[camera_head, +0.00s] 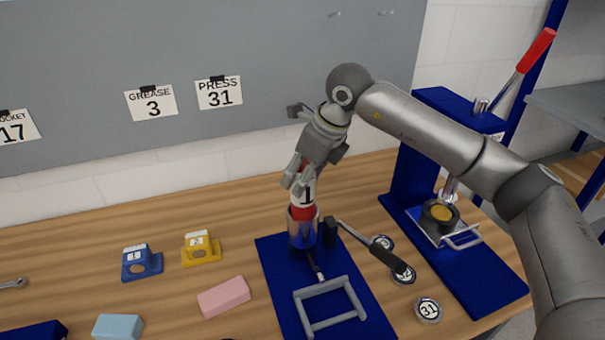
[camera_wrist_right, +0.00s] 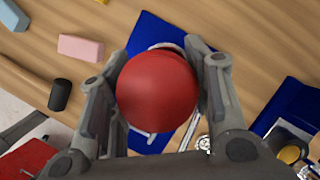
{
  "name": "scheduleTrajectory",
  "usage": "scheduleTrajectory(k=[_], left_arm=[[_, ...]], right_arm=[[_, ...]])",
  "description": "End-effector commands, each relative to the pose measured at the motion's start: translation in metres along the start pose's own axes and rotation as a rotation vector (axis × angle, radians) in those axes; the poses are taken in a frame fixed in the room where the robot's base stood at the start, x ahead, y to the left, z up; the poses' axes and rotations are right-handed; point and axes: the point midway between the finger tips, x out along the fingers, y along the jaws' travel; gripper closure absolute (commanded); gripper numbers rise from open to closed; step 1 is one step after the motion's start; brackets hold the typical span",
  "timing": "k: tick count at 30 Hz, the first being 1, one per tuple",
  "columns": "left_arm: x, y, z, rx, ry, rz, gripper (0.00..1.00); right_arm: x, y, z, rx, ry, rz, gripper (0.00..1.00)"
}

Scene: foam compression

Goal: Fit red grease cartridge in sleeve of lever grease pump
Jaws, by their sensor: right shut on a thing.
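The red grease cartridge (camera_head: 303,212) carries a white label with a "1" and stands about upright. My right gripper (camera_head: 298,184) is shut on its upper part. In the right wrist view the cartridge's round red top (camera_wrist_right: 157,91) fills the space between the fingers. The cartridge's lower end is at the mouth of the silver sleeve (camera_head: 302,231) of the lever grease pump and appears to be inside it; the depth is hidden. My left gripper is not in view.
A blue press (camera_head: 488,265) with a red-handled lever (camera_head: 538,50) stands at the right.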

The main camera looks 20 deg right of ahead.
Motion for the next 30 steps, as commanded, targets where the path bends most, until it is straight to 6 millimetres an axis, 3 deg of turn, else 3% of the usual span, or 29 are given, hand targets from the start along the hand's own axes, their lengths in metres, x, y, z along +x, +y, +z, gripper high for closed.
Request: scheduleTrajectory(k=[30], left_arm=[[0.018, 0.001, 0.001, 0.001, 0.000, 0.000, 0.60]], right_arm=[[0.018, 0.000, -0.007, 0.000, -0.003, -0.001, 1.00]])
